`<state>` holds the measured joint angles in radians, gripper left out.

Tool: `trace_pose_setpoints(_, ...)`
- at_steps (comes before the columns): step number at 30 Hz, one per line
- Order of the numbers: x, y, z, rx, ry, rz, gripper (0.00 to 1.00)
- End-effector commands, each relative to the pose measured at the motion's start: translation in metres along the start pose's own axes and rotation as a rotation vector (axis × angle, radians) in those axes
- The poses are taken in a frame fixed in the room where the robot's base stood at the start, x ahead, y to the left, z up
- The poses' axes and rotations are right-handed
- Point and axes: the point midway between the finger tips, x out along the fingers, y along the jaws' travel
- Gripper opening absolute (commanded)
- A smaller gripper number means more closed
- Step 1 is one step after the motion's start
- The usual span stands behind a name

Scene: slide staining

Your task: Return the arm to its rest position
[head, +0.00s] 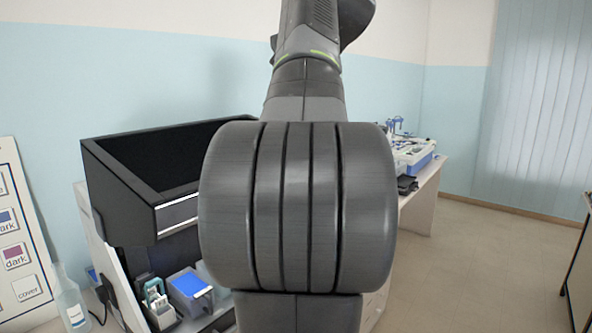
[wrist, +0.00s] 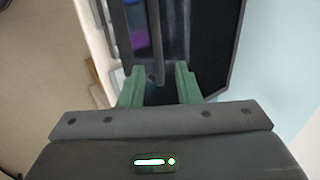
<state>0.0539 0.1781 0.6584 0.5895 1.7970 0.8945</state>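My arm (head: 297,205) fills the middle of the head view and hides much of the bench behind it. My gripper (wrist: 160,78) does not show in the head view. In the wrist view its two green fingers stand apart with no held thing visible between them. Beyond the fingers is a dark boxy surface with a dark, rounded bar-like part; I cannot tell whether the fingers touch it.
A black open-topped machine (head: 130,183) stands left of my arm, with a blue-topped container (head: 190,289) below. A clear bottle (head: 71,300) and a sign board (head: 20,240) are at far left. A side bench (head: 425,190) holds equipment at right.

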Motion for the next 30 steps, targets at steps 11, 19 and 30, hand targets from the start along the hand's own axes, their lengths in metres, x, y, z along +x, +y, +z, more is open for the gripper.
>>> trace_pose_setpoints(11, 0.073, 0.0, 0.001, 0.0, -0.003, 0.002, 0.3)
trace_pose_setpoints(19, 0.099, 0.0, 0.0, 0.0, 0.001, 0.0, 0.3)
trace_pose_setpoints(30, 0.101, 0.002, 0.0, 0.0, 0.001, 0.0, 0.3)
